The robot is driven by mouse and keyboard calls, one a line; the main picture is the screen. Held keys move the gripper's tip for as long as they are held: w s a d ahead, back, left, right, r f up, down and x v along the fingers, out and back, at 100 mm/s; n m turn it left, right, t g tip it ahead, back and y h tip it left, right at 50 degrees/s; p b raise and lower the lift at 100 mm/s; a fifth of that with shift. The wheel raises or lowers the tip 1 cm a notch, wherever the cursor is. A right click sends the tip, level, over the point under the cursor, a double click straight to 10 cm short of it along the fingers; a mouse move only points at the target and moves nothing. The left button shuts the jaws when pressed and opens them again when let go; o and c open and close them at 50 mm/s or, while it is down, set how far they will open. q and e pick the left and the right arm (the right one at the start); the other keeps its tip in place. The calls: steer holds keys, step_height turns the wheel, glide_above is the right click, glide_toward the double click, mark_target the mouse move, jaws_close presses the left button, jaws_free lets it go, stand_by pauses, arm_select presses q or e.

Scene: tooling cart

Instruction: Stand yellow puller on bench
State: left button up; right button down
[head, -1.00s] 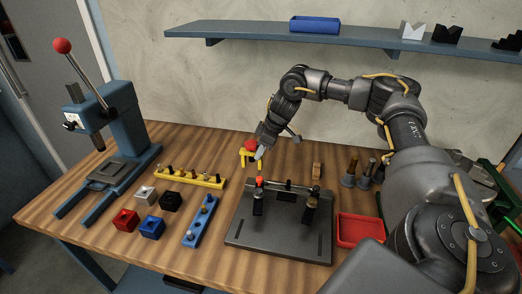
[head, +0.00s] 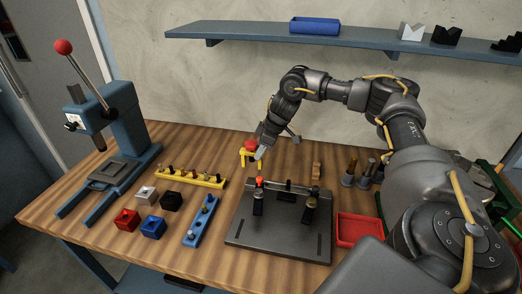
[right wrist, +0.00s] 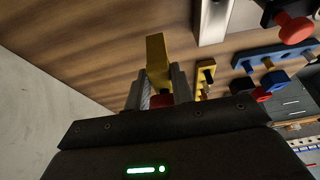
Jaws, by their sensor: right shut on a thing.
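The yellow puller (head: 244,158) with its red top (head: 251,144) is upright at the back of the wooden bench, behind the dark fixture plate. Its legs point down; whether they touch the wood I cannot tell. My right gripper (head: 259,152) is at the puller's right side and shut on it. In the right wrist view the yellow puller (right wrist: 156,58) shows between the fingers of my right gripper (right wrist: 158,88), with red close to the palm. My left gripper is not in view.
The dark fixture plate (head: 275,240) with clamps is in front of the puller. A yellow rack (head: 190,180), blue rack (head: 193,233), several small blocks and a blue press (head: 124,125) are left. A red tray (head: 358,230) is right. A wall shelf (head: 260,33) hangs above.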

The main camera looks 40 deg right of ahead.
steer(key=shift+f, duration=1)
stand_by(0.3)
steer(key=c, duration=1.1)
jaws_free()
steer(key=shift+c, duration=0.2)
steer(key=shift+f, duration=0.1)
steer(key=shift+b+v, duration=0.75)
steer(key=shift+v, duration=3.1)
